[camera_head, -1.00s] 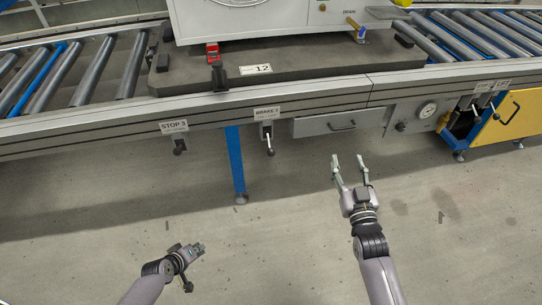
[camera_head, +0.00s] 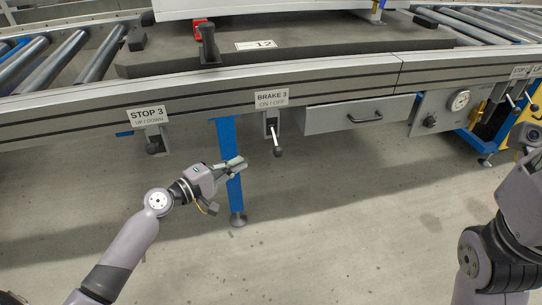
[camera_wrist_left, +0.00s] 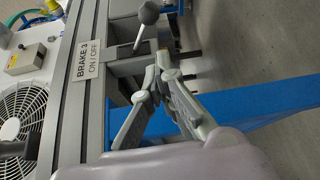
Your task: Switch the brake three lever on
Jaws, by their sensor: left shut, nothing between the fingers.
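The brake three lever (camera_head: 276,139) is a thin silver rod with a dark ball knob, hanging down from its bracket under the BRAKE 3 ON/OFF label (camera_head: 272,98). Its knob (camera_wrist_left: 148,13) shows at the top of the left wrist view, with the label (camera_wrist_left: 88,62) to its left. My left gripper (camera_head: 241,163) is shut and empty, to the left of the lever and slightly below its knob, apart from it. In the left wrist view its fingertips (camera_wrist_left: 164,58) are together below the knob. My right arm is at the right edge; its fingers are not visible.
The STOP 3 lever (camera_head: 154,146) hangs to the left. A grey drawer (camera_head: 358,113) with a handle and a panel with a gauge (camera_head: 460,101) are to the right. A blue support leg (camera_head: 229,150) stands behind my left gripper. The conveyor edge runs above.

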